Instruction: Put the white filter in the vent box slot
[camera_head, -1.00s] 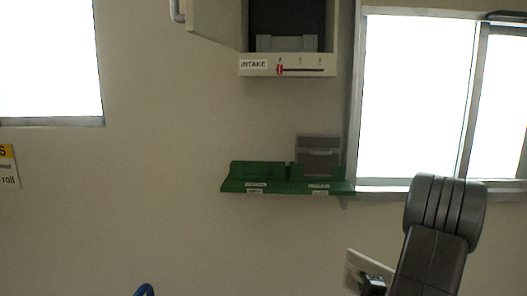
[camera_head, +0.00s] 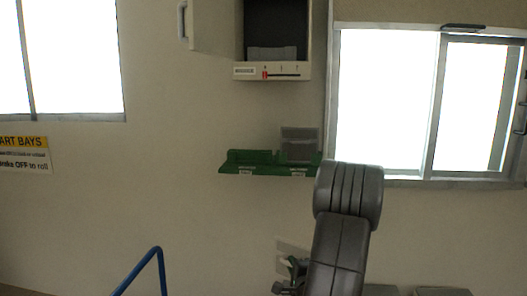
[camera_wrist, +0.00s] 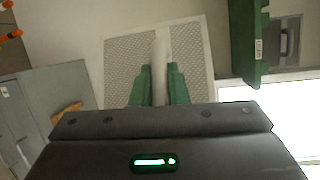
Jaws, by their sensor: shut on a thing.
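The white filter (camera_wrist: 125,62), a pale framed mesh panel with a white grip bar, fills the middle of the wrist view. My gripper (camera_wrist: 158,78) is shut on that bar with its green fingers. In the head view a pale panel (camera_head: 287,246), seemingly the filter, shows by the green fingers, partly hidden by my arm. The vent box (camera_head: 244,72) is high on the wall, well above my gripper. Its front is open, with a dark cavity and a light grey piece low inside. Its door stands open to the left.
A green shelf (camera_head: 262,170) on the wall below the box holds a grey filter (camera_head: 299,146) at its right end. A bright window (camera_head: 385,100) lies to the right. A blue rail (camera_head: 158,262) stands low at left. A grey cabinet (camera_wrist: 25,120) shows in the wrist view.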

